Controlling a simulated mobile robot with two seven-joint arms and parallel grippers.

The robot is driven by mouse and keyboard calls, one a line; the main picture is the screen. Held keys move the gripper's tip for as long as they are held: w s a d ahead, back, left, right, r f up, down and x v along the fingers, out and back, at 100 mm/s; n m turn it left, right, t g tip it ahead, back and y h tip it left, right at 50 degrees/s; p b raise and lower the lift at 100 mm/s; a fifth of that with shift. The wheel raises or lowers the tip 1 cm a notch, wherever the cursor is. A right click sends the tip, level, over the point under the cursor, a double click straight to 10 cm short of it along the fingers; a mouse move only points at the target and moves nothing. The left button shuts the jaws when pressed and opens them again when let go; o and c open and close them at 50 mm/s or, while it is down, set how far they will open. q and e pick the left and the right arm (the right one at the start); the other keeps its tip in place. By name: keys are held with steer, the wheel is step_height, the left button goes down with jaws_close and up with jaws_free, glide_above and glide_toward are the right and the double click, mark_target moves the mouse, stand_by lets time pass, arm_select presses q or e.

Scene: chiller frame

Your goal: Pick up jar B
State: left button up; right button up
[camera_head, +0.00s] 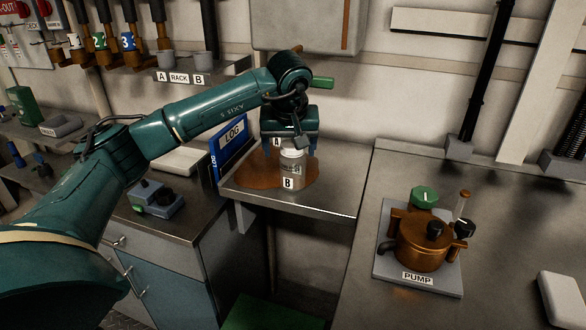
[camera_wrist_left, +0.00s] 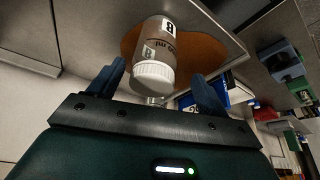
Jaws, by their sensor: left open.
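Jar B (camera_head: 291,172) is a clear-grey jar with a white lid and a "B" label. It stands upright on a brown round patch on the steel shelf. It also shows in the left wrist view (camera_wrist_left: 160,45), lid toward me. My left gripper (camera_head: 291,146) is above it, pointing down and open. In the left wrist view, the blue fingers (camera_wrist_left: 158,88) are on either side of the lid, with visible gaps. My right gripper is not in view.
The steel shelf (camera_head: 330,203) has a free front edge. A blue LOG binder (camera_head: 232,141) stands left of the jar. A copper pump (camera_head: 421,240) sits on the right bench. A rack (camera_head: 180,78) labelled A and B is on the wall behind.

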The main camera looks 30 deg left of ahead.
mark_target(292, 160)
arm_select(q)
steer(key=shift+d+x, duration=0.15)
steer(key=shift+x, duration=1.2)
steer(key=shift+d+x, duration=0.15)
steer(key=shift+x, duration=1.25)
steer(key=shift+w, duration=0.15)
steer(key=shift+c, duration=0.4)
steer(key=c, duration=1)
steer(key=shift+r, duration=0.15)
